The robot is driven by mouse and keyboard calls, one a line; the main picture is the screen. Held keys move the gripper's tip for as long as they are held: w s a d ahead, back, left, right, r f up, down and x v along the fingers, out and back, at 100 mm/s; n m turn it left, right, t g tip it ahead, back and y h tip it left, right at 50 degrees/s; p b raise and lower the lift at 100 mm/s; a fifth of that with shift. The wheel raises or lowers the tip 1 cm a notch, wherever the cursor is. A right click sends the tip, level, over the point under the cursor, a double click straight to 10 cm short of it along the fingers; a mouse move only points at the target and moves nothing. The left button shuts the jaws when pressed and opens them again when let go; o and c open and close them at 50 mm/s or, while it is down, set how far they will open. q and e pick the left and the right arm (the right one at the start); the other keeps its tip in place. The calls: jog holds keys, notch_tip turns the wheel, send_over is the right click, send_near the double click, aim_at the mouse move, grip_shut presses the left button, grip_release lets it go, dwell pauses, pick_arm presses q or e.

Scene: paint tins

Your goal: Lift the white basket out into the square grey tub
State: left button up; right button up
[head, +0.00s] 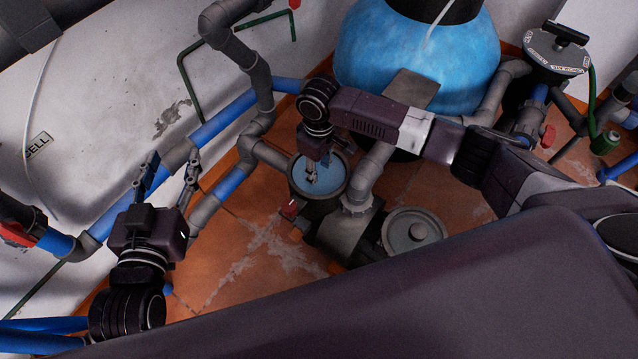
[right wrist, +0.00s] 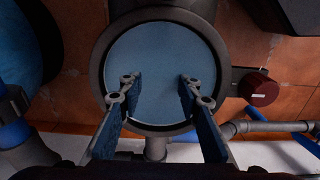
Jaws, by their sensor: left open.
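A round grey pot (head: 297,187) stands open on the pump, filled with pale blue water. Its rim (right wrist: 100,60) and the water (right wrist: 160,60) also show in the right wrist view. I cannot make out a white basket in the pot. My right gripper (head: 312,176) points down over the pot's mouth. In the right wrist view, its fingers (right wrist: 160,90) are apart with nothing between them. My left gripper (head: 171,176) is open and empty, left of the pot near the blue and grey pipes. No square grey tub is visible.
A round grey lid-like disc (head: 414,231) lies right of the pump body (head: 346,232). A large blue tank (head: 420,55) stands behind. A dark red knob (right wrist: 258,88) sits beside the pot. Pipes (head: 215,125) crowd the left. Some orange tiled floor (head: 250,250) is clear.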

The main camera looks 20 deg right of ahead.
grip_shut()
dwell(0.7)
